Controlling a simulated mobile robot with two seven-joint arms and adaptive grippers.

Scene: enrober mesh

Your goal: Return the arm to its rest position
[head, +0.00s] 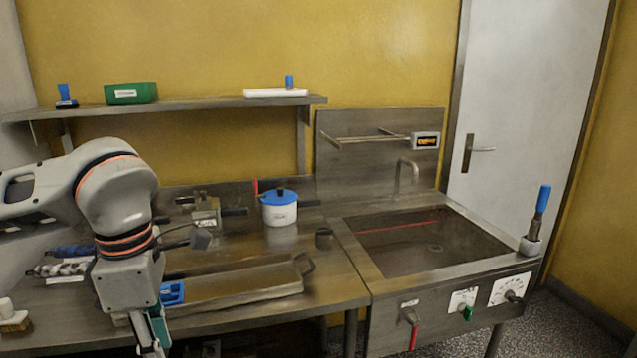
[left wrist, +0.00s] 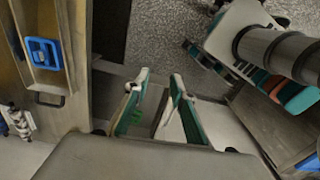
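My left arm comes in from the left in the head view and hangs down in front of the steel worktable. My left gripper (head: 156,338) points downward at the bottom of the picture, by the table's front edge. In the left wrist view its two green-and-grey fingers (left wrist: 160,78) stand apart with nothing between them. The gripper is open and empty, and the floor and lower area show beyond it.
A long tray (head: 240,285) with a blue item (head: 172,292) lies on the worktable (head: 335,285). A white pot with blue lid (head: 279,207) stands behind. The sink (head: 430,240) is at right, a wall shelf (head: 200,105) above. The floor before the table looks free.

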